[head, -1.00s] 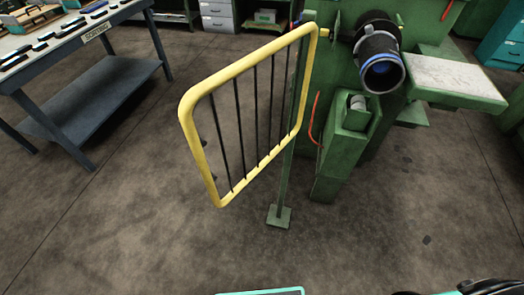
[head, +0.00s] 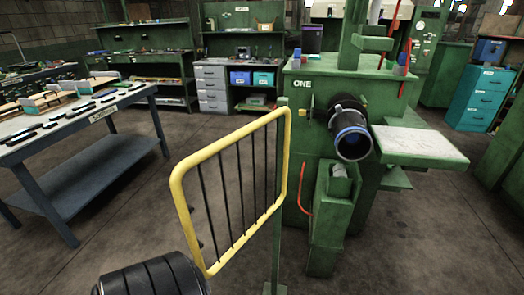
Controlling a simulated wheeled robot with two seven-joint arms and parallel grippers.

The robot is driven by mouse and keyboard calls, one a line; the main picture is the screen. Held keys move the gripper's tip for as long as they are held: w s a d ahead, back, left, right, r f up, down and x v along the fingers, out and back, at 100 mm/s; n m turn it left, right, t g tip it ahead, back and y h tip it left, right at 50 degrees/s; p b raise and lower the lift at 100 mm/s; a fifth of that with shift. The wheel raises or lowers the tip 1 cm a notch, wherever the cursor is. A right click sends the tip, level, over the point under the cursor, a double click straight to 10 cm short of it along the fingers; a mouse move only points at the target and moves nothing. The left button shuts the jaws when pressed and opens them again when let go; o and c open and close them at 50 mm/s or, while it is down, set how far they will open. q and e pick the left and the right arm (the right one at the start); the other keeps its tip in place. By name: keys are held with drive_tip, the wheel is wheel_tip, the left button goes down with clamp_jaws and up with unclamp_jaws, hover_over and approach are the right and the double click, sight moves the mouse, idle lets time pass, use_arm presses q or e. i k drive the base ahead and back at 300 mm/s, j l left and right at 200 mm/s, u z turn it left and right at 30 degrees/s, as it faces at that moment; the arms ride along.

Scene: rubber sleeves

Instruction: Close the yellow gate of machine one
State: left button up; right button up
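The yellow gate (head: 228,148) is a tubular frame with thin dark upright bars. It is attached to a green post (head: 279,190) in front of machine one (head: 320,88), which is green and labelled "ONE". The gate stands swung out to the left and toward me, away from the machine's front. A dark cylinder with a blue ring (head: 350,125) sticks out of the machine, uncovered by the gate. A black ribbed round part, apparently of my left arm, shows at the bottom left, close to the gate's lower near corner. Neither gripper is in view.
A blue-grey table (head: 75,190) with several dark parts stands at the left. A pale-topped green shelf (head: 420,145) juts from the machine's right. Workbenches and a drawer unit (head: 212,88) line the back. The floor between table and gate is clear.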

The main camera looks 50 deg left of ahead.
sight(184, 209)
drive_tip(key=k+j, duration=0.1)
drive_tip(key=j, duration=0.45)
drive_tip(key=j+z, duration=0.1)
drive_tip(key=j, duration=0.5)
drive_tip(key=k+j, duration=0.15)
drive_tip(key=j, duration=0.4)
drive_tip(key=k+j, duration=0.1)
drive_tip(key=j, duration=0.45)
drive_tip(key=z, duration=0.05)
